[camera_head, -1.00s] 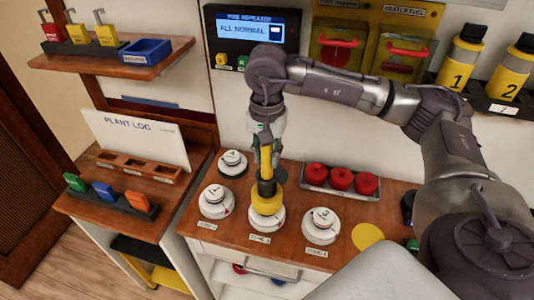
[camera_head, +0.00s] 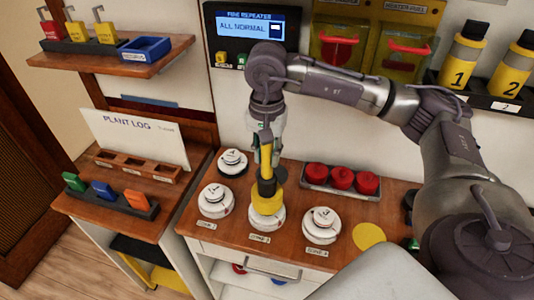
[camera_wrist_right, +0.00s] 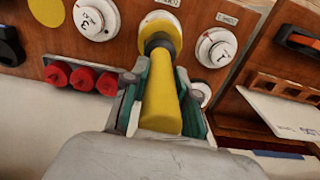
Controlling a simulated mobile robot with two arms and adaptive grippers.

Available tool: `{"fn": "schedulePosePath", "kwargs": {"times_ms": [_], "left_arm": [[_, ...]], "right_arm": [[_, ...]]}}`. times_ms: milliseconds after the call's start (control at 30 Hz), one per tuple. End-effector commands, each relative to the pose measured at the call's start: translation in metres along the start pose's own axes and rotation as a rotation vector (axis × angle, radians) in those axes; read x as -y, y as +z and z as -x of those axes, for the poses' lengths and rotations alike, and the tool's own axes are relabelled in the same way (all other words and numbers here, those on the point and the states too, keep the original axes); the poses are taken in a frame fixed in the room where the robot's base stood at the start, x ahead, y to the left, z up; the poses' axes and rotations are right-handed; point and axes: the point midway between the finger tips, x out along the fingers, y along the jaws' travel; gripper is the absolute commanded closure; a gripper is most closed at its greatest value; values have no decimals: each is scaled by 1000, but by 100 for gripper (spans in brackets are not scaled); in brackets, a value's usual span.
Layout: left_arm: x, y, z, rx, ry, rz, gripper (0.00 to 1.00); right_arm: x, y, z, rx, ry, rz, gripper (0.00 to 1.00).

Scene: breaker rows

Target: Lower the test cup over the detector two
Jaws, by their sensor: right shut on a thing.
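The test cup (camera_head: 267,204) is yellow with a black neck and a yellow handle. My right gripper (camera_head: 266,156) is shut on the handle and holds the cup upright over the middle front detector (camera_head: 266,222). That detector is white and round; its number is hidden by the cup, and its lower rim shows below it. I cannot tell whether the cup touches it. In the right wrist view the fingers (camera_wrist_right: 161,88) grip the handle, and the cup (camera_wrist_right: 158,24) covers the detector between those marked 3 (camera_wrist_right: 90,18) and 1 (camera_wrist_right: 217,50). My left gripper is not in view.
White detectors stand left (camera_head: 215,202) and right (camera_head: 321,226) of the cup, with another behind (camera_head: 233,162). A tray of red knobs (camera_head: 341,179) is at the back right. A flat yellow disc (camera_head: 369,237) lies to the right. The wall display (camera_head: 250,27) reads ALL NORMAL.

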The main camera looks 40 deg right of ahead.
Motion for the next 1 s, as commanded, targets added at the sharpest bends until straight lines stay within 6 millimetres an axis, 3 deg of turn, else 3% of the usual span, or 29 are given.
{"fn": "schedulePosePath", "kwargs": {"times_ms": [1000], "left_arm": [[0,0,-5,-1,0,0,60]], "right_arm": [[0,0,1,0,-2,0,100]]}}
